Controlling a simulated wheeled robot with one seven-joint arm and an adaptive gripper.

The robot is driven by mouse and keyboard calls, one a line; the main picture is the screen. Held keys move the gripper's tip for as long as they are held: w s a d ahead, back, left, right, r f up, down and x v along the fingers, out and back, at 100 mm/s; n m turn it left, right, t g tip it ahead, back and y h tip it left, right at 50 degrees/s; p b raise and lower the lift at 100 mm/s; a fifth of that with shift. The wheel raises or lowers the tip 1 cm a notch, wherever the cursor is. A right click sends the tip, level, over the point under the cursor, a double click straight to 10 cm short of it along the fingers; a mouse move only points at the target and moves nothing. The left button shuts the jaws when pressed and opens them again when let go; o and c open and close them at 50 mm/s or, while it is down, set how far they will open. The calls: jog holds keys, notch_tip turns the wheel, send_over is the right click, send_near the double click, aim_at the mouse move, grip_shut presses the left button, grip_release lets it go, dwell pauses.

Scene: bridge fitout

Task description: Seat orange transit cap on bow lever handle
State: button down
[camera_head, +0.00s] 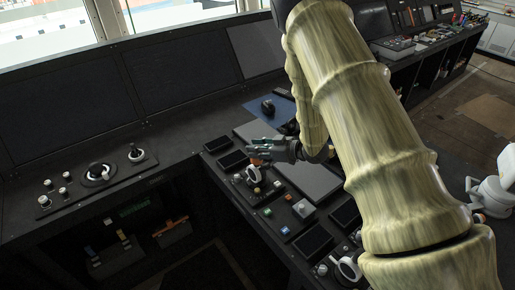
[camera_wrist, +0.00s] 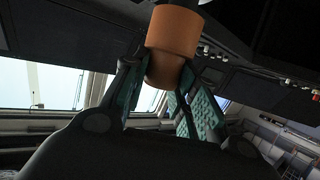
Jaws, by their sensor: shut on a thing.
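The orange transit cap (camera_wrist: 172,35) is a smooth cylinder with a narrower lower end, held between the green-padded fingers of my gripper (camera_wrist: 158,78) in the wrist view. A dark shape meets the picture edge above the cap; I cannot tell whether they touch. In the head view my gripper (camera_head: 257,150) is low over the side console, with a little orange of the cap (camera_head: 257,161) showing. A lever with a white ring-shaped part (camera_head: 253,174) stands just below it in the picture. I cannot tell whether this is the bow lever or whether its handle is inside the cap.
Another white-ringed lever (camera_head: 348,268) stands nearer on the same console. Buttons (camera_head: 303,208) and dark screens (camera_head: 313,240) lie around. The left console has two levers (camera_head: 97,171) and several knobs. An orange item (camera_head: 171,226) lies on a low shelf.

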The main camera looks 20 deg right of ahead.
jog(key=c, duration=1.1)
grip_release()
jog(key=shift+o, duration=0.2)
jog(key=v, duration=1.2)
